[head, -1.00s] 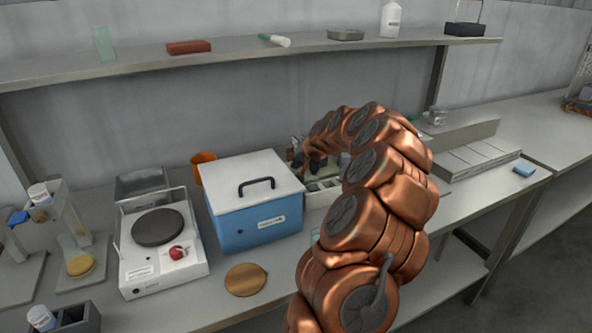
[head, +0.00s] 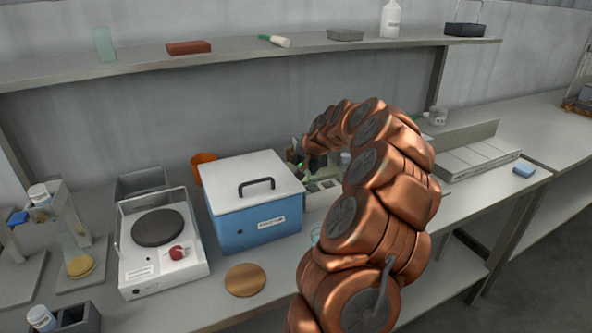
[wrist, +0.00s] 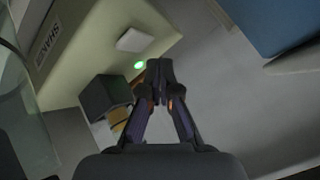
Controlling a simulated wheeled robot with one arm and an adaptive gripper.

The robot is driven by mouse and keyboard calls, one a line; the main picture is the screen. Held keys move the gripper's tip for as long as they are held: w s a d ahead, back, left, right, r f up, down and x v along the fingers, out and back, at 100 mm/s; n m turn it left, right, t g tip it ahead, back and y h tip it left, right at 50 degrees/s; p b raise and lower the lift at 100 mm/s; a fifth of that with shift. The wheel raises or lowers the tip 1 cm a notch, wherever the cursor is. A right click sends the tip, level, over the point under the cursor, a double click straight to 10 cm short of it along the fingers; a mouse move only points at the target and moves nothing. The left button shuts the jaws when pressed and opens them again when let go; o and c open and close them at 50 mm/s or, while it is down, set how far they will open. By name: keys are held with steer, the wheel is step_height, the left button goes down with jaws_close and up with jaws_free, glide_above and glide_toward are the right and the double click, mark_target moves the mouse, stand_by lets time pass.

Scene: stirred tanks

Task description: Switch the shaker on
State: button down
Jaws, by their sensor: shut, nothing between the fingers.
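In the wrist view the shaker (wrist: 88,42) is a cream box at the upper left, with a label that partly reads "SHAK". A white square switch (wrist: 136,40) sits on its face, and a small green lamp (wrist: 139,65) beside it glows. My gripper (wrist: 159,72) is shut and empty, its tips just right of the lamp in the picture. I cannot tell whether the tips touch the shaker. In the head view my copper arm hides most of the shaker area and my fingertips.
A dark block (wrist: 104,95) lies close left of my fingers, with clear glass (wrist: 24,105) at the far left. The blue box with a white lid (head: 255,205) stands left of my arm. A hotplate (head: 160,245) is further left. Bench in front holds a round copper-coloured disc (head: 246,280).

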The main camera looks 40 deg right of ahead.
steer(key=shift+s+a+r+p, duration=0.1)
steer(key=shift+s+r+p, duration=0.05)
steer(key=shift+r, duration=1.1)
steer(key=shift+s+r+p, duration=0.15)
steer(key=shift+r, duration=1.1)
